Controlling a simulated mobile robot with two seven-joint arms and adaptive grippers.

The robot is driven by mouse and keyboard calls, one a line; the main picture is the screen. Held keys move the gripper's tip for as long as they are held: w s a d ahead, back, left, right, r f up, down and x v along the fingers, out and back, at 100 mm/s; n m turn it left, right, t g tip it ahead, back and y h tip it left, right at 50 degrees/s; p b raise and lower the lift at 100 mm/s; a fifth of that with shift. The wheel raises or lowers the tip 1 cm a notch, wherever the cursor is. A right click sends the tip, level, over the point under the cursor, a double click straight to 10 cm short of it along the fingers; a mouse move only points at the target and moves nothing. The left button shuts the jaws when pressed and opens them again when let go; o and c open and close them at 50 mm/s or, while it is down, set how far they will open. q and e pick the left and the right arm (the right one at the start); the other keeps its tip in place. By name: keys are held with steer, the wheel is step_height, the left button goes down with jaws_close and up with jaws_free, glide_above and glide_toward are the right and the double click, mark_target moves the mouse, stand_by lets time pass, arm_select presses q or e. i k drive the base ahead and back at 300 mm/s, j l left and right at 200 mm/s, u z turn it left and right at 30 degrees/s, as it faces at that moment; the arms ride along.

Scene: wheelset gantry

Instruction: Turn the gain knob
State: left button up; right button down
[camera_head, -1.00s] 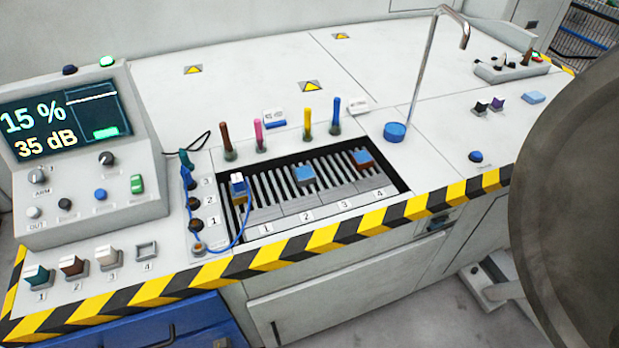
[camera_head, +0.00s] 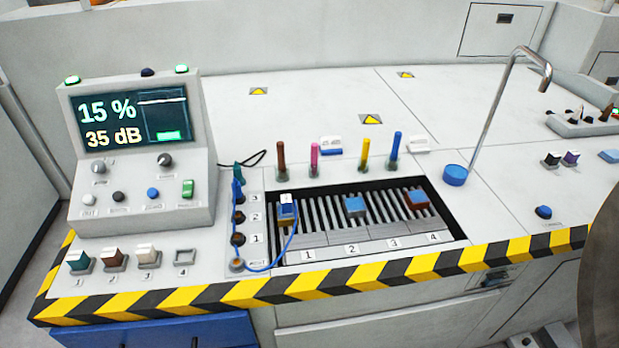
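A grey console (camera_head: 195,214) stands at the left of the bench. Its screen (camera_head: 133,118) reads 15 % and 35 dB. Below the screen are two round knobs, a light-topped one at the left (camera_head: 98,167) and a dark one at the right (camera_head: 165,160). Their labels are too small to read, so I cannot tell which is the gain knob. A row below holds a white, a black and a blue round control and a green switch (camera_head: 188,188). Neither of my grippers is in view, and nothing touches the console.
A slotted tray (camera_head: 330,257) with several blocks lies right of the console, with a blue cable (camera_head: 294,240) beside it. Upright coloured pegs stand behind. A bent metal pipe (camera_head: 493,115) rises at right. A large dark round body (camera_head: 601,275) fills the right edge.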

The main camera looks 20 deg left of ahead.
mark_target(164, 160)
steer(key=u, duration=1.65)
